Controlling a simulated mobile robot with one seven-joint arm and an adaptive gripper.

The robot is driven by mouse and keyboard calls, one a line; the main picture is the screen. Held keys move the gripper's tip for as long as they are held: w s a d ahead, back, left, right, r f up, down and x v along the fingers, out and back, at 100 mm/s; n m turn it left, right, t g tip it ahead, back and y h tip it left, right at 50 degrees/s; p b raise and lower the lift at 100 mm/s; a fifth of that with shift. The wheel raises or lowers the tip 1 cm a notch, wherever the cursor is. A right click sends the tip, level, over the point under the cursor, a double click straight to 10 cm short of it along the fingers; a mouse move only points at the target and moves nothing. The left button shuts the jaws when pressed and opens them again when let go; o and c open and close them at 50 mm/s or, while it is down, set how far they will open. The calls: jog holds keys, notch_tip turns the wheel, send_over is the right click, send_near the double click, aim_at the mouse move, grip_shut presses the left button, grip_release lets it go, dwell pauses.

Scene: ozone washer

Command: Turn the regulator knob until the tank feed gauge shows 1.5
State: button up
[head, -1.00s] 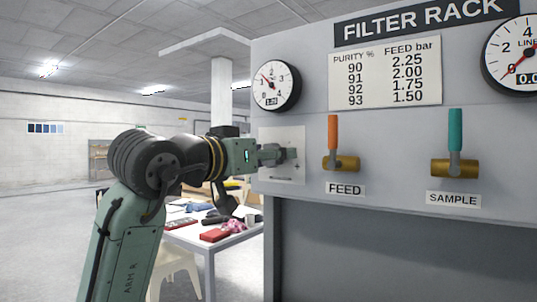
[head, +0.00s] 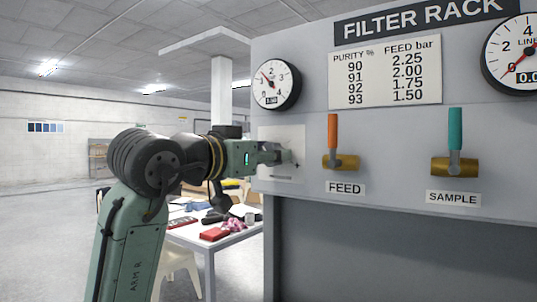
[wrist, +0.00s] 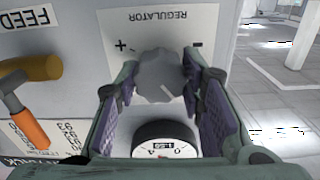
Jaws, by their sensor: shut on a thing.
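The regulator knob (wrist: 160,74) is grey with a lobed edge and sits on a white REGULATOR plate marked plus and minus. My gripper (wrist: 158,88) is shut on it, with a purple-lined finger on each side in the wrist view. In the head view my gripper (head: 277,155) is at the plate (head: 283,170) and hides most of the knob. The tank feed gauge (head: 275,84) is a round dial just above, its red needle pointing up and left, below 2. Its small digital number is too small to read surely; it shows inverted in the wrist view (wrist: 163,140).
The FEED valve (head: 333,140) with its orange handle stands close right of the plate. The teal-handled SAMPLE valve (head: 455,140) and a line gauge (head: 512,58) are further right. A table (head: 225,238) with loose items is behind my arm.

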dwell(0.3)
jog(key=o, duration=1.2)
jog(key=v, duration=1.2)
